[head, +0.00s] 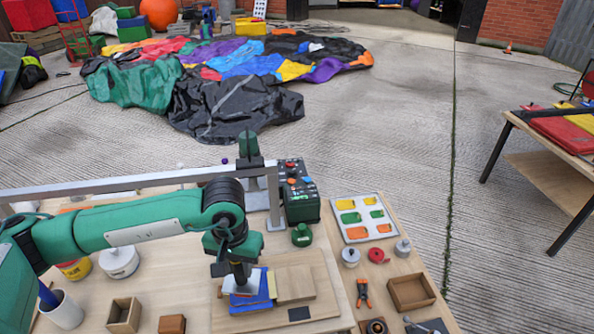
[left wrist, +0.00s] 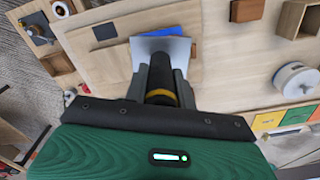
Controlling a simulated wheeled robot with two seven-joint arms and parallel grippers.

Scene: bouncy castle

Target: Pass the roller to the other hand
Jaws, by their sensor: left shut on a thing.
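My left gripper (head: 238,272) is over the wooden board at the front of the workbench. In the left wrist view my left gripper (left wrist: 163,88) is shut on the black handle, with a yellow band, of the roller (left wrist: 161,75). The far end of the held tool shows as a pale, flat-looking piece (head: 240,284); I cannot make out a rolling part. This piece is just above or touching a blue patch (head: 250,298) on the board; I cannot tell which. My right gripper is not in view.
The wooden board (head: 318,285) lies on the workbench. A metal rail (head: 130,180) crosses behind my left arm. A dark green box with knobs (head: 299,190), a tray of coloured patches (head: 363,217), pliers (head: 363,294) and an open wooden box (head: 411,292) stand to the right.

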